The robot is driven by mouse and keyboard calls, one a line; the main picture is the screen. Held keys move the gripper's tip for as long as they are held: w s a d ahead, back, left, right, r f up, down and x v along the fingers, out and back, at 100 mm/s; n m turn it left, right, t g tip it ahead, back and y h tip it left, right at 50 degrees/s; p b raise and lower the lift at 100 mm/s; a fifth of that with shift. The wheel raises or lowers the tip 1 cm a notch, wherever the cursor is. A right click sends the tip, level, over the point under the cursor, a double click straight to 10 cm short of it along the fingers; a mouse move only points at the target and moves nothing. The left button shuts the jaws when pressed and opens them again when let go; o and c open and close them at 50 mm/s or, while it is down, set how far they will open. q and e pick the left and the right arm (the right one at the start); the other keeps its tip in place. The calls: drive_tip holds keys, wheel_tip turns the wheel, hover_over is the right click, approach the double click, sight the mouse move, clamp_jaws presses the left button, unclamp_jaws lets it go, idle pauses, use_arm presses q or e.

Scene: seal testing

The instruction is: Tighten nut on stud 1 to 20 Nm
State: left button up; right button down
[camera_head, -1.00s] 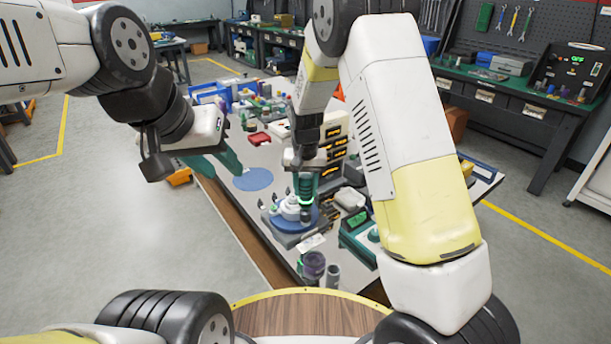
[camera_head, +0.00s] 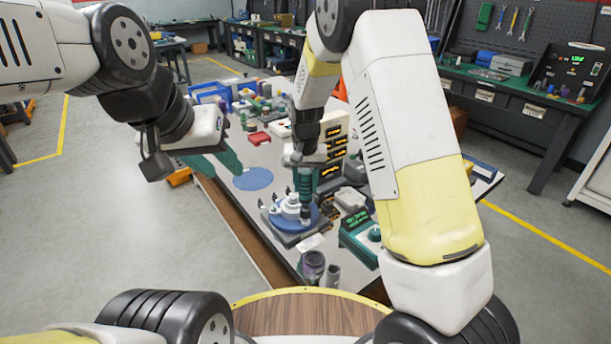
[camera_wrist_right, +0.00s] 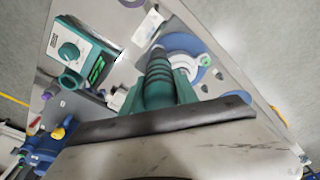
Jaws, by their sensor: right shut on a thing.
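My right gripper (camera_head: 306,160) is shut on a green-handled driver tool (camera_head: 306,183). The tool points down at the white fixture (camera_head: 289,206) on a round blue plate (camera_head: 273,217), with several dark upright studs around it. The wrist view shows the green tool (camera_wrist_right: 158,82) running from the jaws toward the blue plate (camera_wrist_right: 205,58). The nut and the exact contact at the tool's tip are hidden. My left gripper (camera_head: 218,160) has green fingers, appears open and empty, and hangs left of the fixture.
A blue disc (camera_head: 253,179) lies on the table left of the fixture. A green device (camera_head: 358,228) stands to the right, and small cylinders (camera_head: 313,264) stand at the near edge. Blue bins and clutter fill the far end. A display panel (camera_head: 570,72) stands on the back bench.

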sight(306, 171)
drive_tip(key=shift+r, duration=1.9)
drive_tip(key=shift+w, duration=0.15)
